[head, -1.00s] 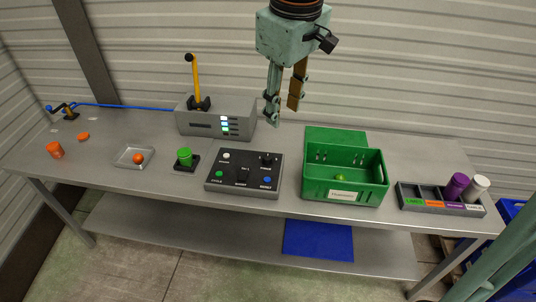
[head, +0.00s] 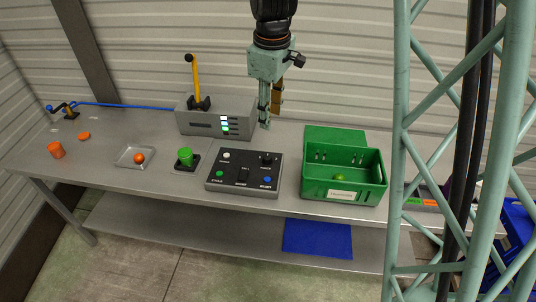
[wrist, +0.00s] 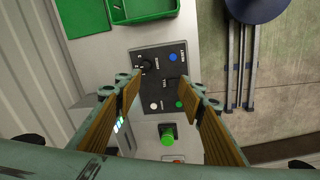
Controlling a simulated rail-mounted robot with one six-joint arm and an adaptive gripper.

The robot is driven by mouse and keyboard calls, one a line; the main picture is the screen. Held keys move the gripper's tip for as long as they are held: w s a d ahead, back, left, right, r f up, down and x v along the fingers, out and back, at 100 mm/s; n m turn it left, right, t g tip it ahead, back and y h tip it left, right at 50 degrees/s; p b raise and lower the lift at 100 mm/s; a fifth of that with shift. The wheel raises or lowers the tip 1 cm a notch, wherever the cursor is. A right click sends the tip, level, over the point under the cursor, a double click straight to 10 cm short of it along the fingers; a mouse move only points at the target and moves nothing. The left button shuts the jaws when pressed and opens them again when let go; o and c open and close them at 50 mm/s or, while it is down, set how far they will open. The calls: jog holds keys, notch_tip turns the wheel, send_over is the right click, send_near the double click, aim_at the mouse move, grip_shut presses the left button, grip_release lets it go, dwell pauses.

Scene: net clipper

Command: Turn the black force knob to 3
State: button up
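The black control panel (head: 224,169) lies on the table in front of the grey machine. A black knob (head: 267,158) stands at the panel's back right and also shows in the wrist view (wrist: 146,67). Its pointer setting and scale are too small to read. A black switch (head: 243,174), white, green and blue buttons share the panel. My gripper (head: 267,123) hangs behind and above the panel, apart from the knob. In the wrist view its tan-padded fingers (wrist: 160,90) are spread with nothing between them; the panel shows beyond them.
The grey machine (head: 190,125) with a yellow lever stands behind the panel, close to my gripper. A green crate (head: 342,188) is to the right.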

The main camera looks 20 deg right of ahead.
aim_at(267, 157)
jog(key=w+f+n+p, duration=0.1)
jog(key=w+f+n, duration=0.1)
jog(key=w+f, duration=0.6)
notch_tip(267, 157, down, 5)
jog(key=shift+w+d+r+n+g, duration=0.2)
jog(key=shift+d+n+g, duration=0.1)
jog(key=shift+d+n, duration=0.15)
jog(key=shift+f, duration=0.1)
jog(key=shift+w+d+f, duration=0.1)
jog(key=shift+w+f, duration=0.05)
jog(key=shift+f, duration=2.1)
jog(key=shift+w+d+f, duration=0.1)
jog(key=shift+f, duration=2.2)
jog(key=shift+w+f, duration=0.15)
jog(key=shift+f, duration=2.1)
jog(key=c, duration=0.8)
jog(key=shift+c, duration=0.2)
